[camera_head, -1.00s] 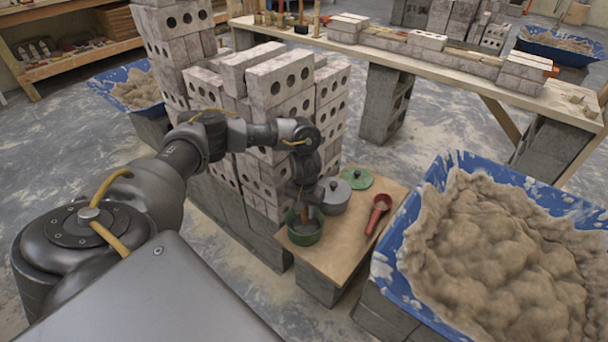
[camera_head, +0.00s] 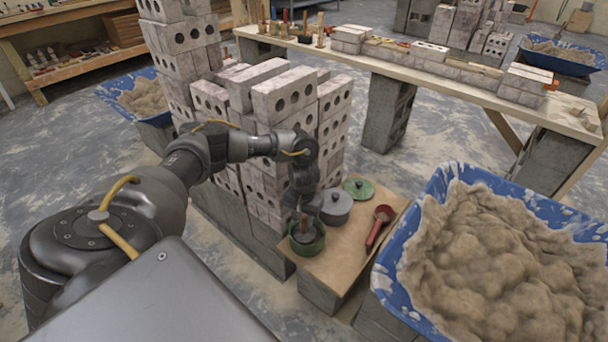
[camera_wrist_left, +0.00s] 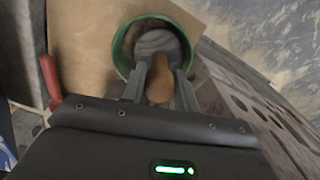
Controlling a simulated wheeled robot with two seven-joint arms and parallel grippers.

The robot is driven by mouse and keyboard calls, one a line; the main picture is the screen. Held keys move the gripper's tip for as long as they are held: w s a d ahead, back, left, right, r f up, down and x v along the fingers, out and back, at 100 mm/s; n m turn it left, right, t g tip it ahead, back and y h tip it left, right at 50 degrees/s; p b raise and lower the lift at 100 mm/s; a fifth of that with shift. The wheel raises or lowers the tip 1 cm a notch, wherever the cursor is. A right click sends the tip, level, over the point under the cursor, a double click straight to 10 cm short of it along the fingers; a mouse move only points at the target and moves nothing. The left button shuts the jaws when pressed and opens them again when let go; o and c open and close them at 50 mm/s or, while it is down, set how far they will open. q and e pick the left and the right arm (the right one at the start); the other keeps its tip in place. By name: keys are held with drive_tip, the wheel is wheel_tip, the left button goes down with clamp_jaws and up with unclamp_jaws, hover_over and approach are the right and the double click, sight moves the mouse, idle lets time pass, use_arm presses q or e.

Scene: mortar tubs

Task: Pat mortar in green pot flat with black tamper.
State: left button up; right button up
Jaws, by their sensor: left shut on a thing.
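The green pot (camera_head: 308,250) stands on the board near its left end. My left gripper (camera_head: 303,208) is above it, fingers pointing down, shut on the brown wooden handle of the tamper. In the left wrist view the fingers (camera_wrist_left: 160,82) lie on both sides of the handle (camera_wrist_left: 159,76). The tamper's dark round head (camera_wrist_left: 157,44) is within the green rim (camera_wrist_left: 119,52). The head covers most of the mortar, so I cannot tell how flat it is or whether the head touches it. My right gripper is not in view.
A lidded grey pot (camera_head: 336,207), a green lid (camera_head: 358,188) and a red scoop (camera_head: 379,226) share the board (camera_head: 340,258). A brick stack (camera_head: 283,95) rises close behind my left arm. A blue tub of mortar (camera_head: 425,190) stands to the right.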

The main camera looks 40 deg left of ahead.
use_arm(q)
drive_tip(key=shift+f+b, duration=0.35)
drive_tip(key=shift+f, duration=0.45)
drive_tip(key=shift+r, duration=0.1)
drive_tip(key=r+p, duration=0.1)
drive_tip(key=p, duration=0.2)
drive_tip(key=shift+r, duration=0.3)
drive_tip(key=shift+f, duration=0.1)
drive_tip(key=shift+s+d+r+p, duration=0.2)
drive_tip(key=shift+s+d+p, duration=0.15)
drive_tip(key=shift+p, duration=0.6)
drive_tip(key=shift+d+f, duration=0.15)
